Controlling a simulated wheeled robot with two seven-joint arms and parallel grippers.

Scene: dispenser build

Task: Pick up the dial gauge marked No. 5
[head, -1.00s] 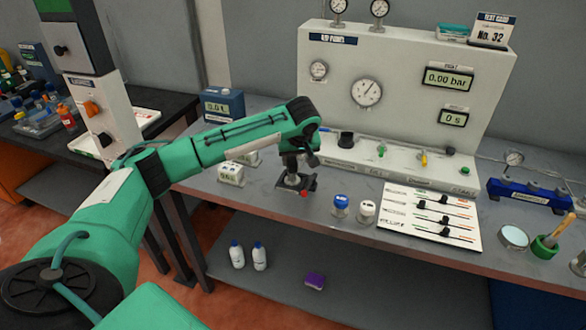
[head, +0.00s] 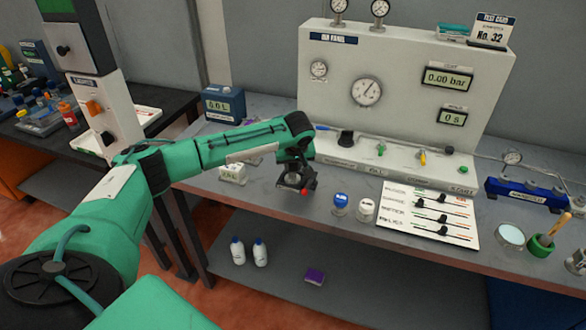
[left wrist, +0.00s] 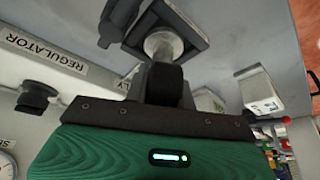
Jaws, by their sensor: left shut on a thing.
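My left gripper (head: 293,168) points down over the bench, left of the blue-capped and white-capped jars. It is shut on a small silver round part (left wrist: 163,44), seen end on in the left wrist view. A dark square plate (left wrist: 180,22) surrounds or lies behind this part. The plate has a red spot (head: 304,192) in the head view. I cannot tell whether the plate touches the bench. No dial face or "No. 5" marking can be read on the held part. My right gripper is out of view.
A white gauge panel (head: 415,55) stands behind. A blue-capped jar (head: 340,201), a white-capped jar (head: 366,210) and a slider board (head: 400,225) lie to the right. Bottles (head: 260,252) stand on the lower shelf.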

